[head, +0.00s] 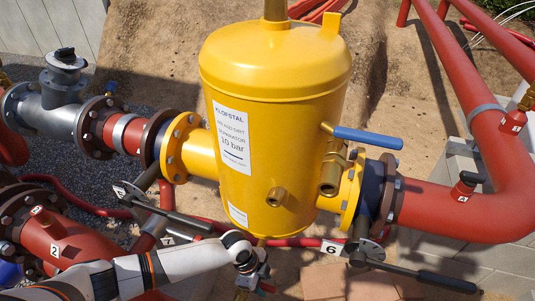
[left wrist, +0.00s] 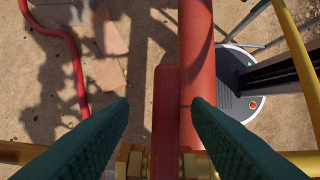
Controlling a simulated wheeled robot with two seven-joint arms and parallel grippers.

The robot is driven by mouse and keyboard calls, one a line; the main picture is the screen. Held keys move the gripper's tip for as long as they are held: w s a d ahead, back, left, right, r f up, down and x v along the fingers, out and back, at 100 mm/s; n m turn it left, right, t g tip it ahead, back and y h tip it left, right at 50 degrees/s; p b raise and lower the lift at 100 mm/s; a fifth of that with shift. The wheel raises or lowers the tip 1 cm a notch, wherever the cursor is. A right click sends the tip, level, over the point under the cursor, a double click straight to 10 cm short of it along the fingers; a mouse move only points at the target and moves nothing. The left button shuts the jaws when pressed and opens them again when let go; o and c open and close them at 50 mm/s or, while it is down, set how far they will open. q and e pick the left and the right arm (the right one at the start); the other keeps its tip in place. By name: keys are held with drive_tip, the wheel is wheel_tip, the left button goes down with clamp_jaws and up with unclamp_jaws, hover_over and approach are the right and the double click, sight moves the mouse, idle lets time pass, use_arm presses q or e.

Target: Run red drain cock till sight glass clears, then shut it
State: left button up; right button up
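The red drain cock lever (left wrist: 165,115) stands between the two green finger pads of my left gripper (left wrist: 158,102) in the left wrist view. Gaps show on both sides of the lever, so the gripper is open around it. Brass fittings (left wrist: 133,162) show at the lever's near end. In the head view my left gripper (head: 251,268) is below the yellow separator tank (head: 270,110), and a bit of red (head: 266,287) shows beside it. A brass round fitting (head: 276,197) is on the tank's front; I cannot tell whether it is the sight glass. My right gripper is not in view.
A blue lever (head: 368,137) sticks out on the tank's right. Black-handled valves flank the tank, left (head: 180,218) and right (head: 440,281). Red pipes (head: 470,205) and a red hose (head: 90,207) run around it. Paving slabs (head: 350,284) lie below.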

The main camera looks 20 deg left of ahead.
use_arm(q)
drive_tip(key=shift+o, duration=0.6)
drive_tip(key=o, duration=0.4)
drive_tip(key=shift+s+d, duration=0.1)
drive_tip(key=shift+s, duration=0.05)
drive_tip(key=p+v, duration=0.2)
drive_tip(key=shift+r, duration=0.25)
drive_tip(key=shift+v, duration=2.35)
